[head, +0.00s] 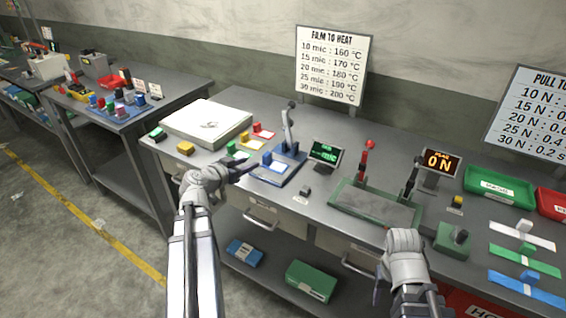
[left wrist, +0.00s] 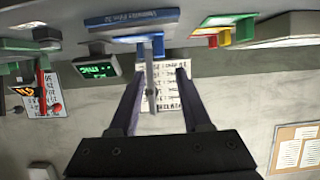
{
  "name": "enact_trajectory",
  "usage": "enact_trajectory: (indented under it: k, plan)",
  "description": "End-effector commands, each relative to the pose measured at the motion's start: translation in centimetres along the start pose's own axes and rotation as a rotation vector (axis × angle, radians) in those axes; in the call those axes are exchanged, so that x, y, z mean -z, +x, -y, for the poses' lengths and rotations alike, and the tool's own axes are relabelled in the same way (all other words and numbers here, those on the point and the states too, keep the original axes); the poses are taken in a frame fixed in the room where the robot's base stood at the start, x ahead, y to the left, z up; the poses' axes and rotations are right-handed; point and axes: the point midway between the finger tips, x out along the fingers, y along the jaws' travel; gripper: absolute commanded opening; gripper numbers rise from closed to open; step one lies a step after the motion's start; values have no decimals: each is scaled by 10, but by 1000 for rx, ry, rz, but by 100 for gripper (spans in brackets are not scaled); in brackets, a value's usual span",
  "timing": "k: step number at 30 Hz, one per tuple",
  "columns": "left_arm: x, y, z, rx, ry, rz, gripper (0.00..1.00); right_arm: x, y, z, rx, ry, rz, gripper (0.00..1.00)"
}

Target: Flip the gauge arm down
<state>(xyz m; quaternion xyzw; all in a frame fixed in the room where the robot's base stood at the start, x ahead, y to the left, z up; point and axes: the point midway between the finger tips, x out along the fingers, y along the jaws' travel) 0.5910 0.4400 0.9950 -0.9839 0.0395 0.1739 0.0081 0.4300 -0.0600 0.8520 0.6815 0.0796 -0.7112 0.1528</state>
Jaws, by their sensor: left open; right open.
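The gauge arm (head: 289,130) is a grey upright lever with a dark tip, raised on a blue-based gauge (head: 287,173) on the workbench. In the left wrist view, which looks upside down, the arm (left wrist: 151,85) hangs from the blue base (left wrist: 140,20) and appears between the fingers. My left gripper (head: 248,167) is open at the left of the blue base; I cannot tell whether it touches the arm. In the left wrist view the left gripper (left wrist: 160,74) shows spread fingers. My right gripper (head: 380,290) is open and low at the bench's front edge, away from the gauge.
A green display (head: 325,153) stands right of the gauge. Small coloured blocks (head: 233,148) on cards sit left of it. A white box (head: 207,122) is at the left end. A green-framed plate (head: 375,208) with red and black levers lies to the right. A temperature sign (head: 335,62) stands behind.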

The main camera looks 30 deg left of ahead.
Motion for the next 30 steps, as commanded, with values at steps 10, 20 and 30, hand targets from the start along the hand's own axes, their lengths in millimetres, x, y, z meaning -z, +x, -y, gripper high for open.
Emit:
enact_trajectory:
  k: [10, 20, 30]
  plan:
    - [53, 18, -1, -41, -7, 88, 8, -4, -61, -6, 1, 2, 1, 50]
    - [121, 51, -8, -82, -17, 253, 0, -9, -145, -14, 2, 6, 2, 50]
    - [190, 81, -17, -82, -18, 412, 0, -14, -226, -21, 3, 10, 2, 50]
